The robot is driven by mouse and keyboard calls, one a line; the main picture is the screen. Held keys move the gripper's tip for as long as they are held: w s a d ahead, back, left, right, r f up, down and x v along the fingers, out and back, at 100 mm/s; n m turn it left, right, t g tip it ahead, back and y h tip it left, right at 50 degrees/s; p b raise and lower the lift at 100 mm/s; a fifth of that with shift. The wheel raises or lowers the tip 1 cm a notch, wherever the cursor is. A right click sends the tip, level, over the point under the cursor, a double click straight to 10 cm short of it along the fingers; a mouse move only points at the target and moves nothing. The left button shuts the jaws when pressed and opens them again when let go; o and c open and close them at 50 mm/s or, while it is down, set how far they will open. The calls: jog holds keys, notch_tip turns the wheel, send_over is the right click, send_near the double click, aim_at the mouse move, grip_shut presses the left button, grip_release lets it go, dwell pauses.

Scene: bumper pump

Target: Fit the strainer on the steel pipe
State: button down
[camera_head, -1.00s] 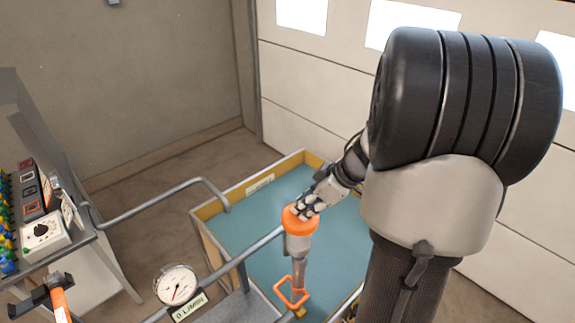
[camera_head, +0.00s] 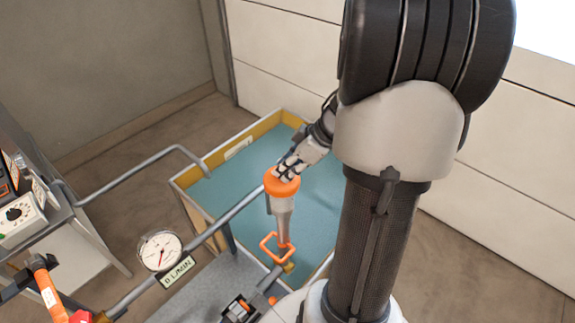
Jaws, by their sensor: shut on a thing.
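The strainer (camera_head: 284,205) seems to be the grey tapered body with an orange top, standing roughly upright over the blue-green tank. My gripper (camera_head: 287,171) is shut on its orange top from above. A straight steel pipe (camera_head: 232,213) slopes up from the gauge to the strainer's left side in the picture. I cannot tell whether they touch or the pipe passes behind. A second, bent steel pipe (camera_head: 135,169) ends over the tank's left side, apart from the strainer. An orange square handle (camera_head: 276,247) shows at the strainer's lower end; whether it belongs to it is unclear.
The tank (camera_head: 187,190) has yellow walls. A round gauge (camera_head: 160,250) with a "0 L/MIN" label stands by the straight pipe. A workbench with a dial box (camera_head: 18,218) is at left. An orange-handled tool (camera_head: 46,285) is at lower left. My arm covers the tank's right side.

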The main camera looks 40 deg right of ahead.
jog(key=shift+f, duration=0.4)
jog(key=shift+w, duration=0.1)
jog(key=shift+d+p, duration=0.2)
jog(key=shift+p, duration=0.6)
jog(key=shift+f+p, duration=0.3)
jog(key=shift+f, duration=1.3)
dwell(1.4)
jog(key=c, duration=1.3)
grip_release()
